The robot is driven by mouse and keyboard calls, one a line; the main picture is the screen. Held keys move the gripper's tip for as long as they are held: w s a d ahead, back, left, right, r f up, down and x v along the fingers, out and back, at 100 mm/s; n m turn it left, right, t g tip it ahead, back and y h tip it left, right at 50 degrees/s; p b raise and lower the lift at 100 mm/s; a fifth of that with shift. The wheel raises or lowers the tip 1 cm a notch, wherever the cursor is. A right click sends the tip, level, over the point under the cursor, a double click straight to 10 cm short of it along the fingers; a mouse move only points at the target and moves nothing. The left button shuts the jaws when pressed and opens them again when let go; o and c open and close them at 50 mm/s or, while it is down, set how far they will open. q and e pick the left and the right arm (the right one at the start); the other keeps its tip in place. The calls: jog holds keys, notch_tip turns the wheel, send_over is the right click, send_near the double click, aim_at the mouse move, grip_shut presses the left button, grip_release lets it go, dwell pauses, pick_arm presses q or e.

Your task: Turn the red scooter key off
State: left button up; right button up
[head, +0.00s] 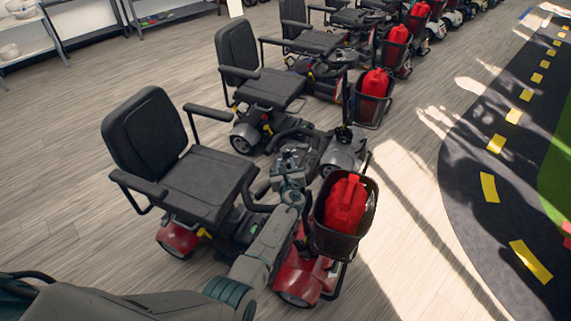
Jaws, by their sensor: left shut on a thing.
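The red scooter (302,271) is the nearest one, with red body panels, a black seat and a black front basket (337,240). My left arm reaches in from the lower left across the scooter to its handlebar area. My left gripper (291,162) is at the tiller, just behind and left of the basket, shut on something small. The key is too small or hidden by the gripper, so I cannot see which way it is turned. My right gripper is out of view.
A red container (346,203) sits in the basket. A second scooter (262,90) stands close behind, with more in a row beyond. Grey shelves (25,35) stand at the back left. Open wooden floor lies on the left, and a dark road mat (470,150) on the right.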

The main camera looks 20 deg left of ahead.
pick_arm(q)
jog(key=shift+r+y, duration=0.1)
jog(key=shift+y, duration=0.2)
jog(key=o, duration=1)
jog(key=shift+a, duration=0.1)
